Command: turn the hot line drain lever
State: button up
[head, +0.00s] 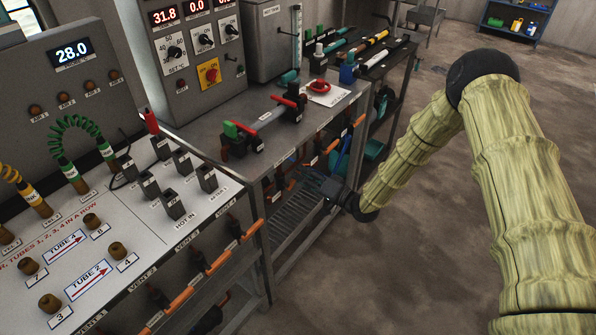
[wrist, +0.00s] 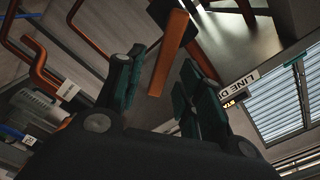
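In the wrist view an orange lever (wrist: 169,52) lies between the two dark green fingers of my gripper (wrist: 161,62). The fingers are open, and I see a gap on each side of the lever; no contact shows. A white label (wrist: 238,88) beside it reads "LINE D…", its end cut off from view. In the head view my gripper (head: 326,188) is low at the front of the bench, below its top edge. Orange levers (head: 333,145) line that edge; which of them is the hot line drain lever cannot be told there.
In the wrist view copper pipes (wrist: 40,62) run at the left, and a slatted grating (wrist: 289,100) shows at the right. In the head view the bench top carries red-handled valves (head: 290,102) and a control panel (head: 197,50). Open floor (head: 430,220) lies to the right.

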jog(key=shift+x, duration=1.35)
grip_shut()
